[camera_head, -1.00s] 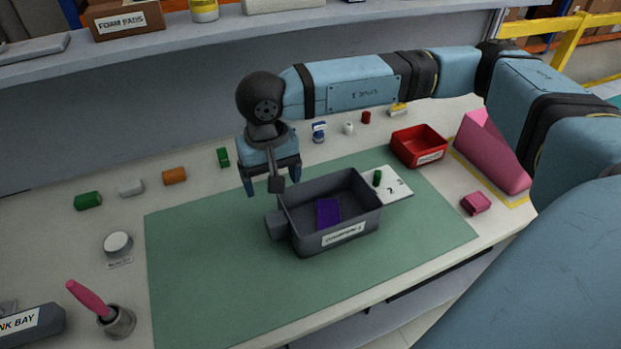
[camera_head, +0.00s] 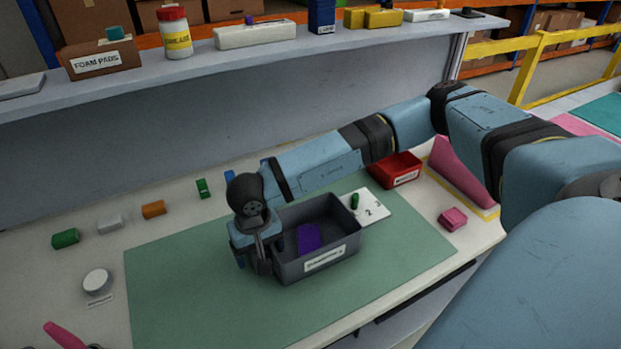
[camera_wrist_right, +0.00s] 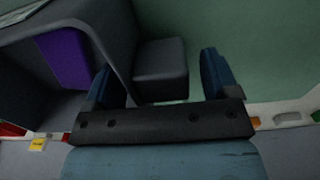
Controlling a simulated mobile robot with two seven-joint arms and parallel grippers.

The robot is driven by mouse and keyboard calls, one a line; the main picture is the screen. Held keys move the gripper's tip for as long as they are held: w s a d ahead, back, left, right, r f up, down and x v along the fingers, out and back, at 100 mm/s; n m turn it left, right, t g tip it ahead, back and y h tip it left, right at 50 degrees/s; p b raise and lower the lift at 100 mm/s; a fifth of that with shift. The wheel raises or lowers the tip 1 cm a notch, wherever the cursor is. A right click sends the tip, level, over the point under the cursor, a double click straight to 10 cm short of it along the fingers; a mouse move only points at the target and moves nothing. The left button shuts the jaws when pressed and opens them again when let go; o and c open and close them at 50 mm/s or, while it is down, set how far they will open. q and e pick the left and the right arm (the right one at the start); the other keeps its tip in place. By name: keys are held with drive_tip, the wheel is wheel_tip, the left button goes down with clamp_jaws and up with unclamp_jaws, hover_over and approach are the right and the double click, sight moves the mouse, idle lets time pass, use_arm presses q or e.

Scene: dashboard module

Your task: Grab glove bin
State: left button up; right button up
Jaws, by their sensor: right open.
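The dark grey glove bin (camera_head: 345,249) sits on the green mat, with a white label on its front and a purple piece (camera_head: 309,238) inside. A block-shaped grey tab (camera_wrist_right: 160,66) sticks out from its side. My right gripper (camera_head: 254,264) is low at the bin's left side, pointing down. In the right wrist view its two blue fingers are apart, with the tab in the gap between them. I cannot tell whether either finger touches it. In the head view the gripper hides the tab.
A white numbered card (camera_head: 372,207) with a green peg lies behind the bin. A red bin (camera_head: 396,170), pink wedge (camera_head: 464,172) and pink block (camera_head: 453,219) are to the right. Small coloured blocks line the mat's back-left. The mat's front (camera_head: 200,300) is clear. A shelf runs behind.

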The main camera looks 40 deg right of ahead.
drive_tip(key=shift+f, duration=0.35)
drive_tip(key=c, duration=1.2)
drive_tip(key=shift+c, duration=0.5)
drive_tip(key=shift+r, duration=0.15)
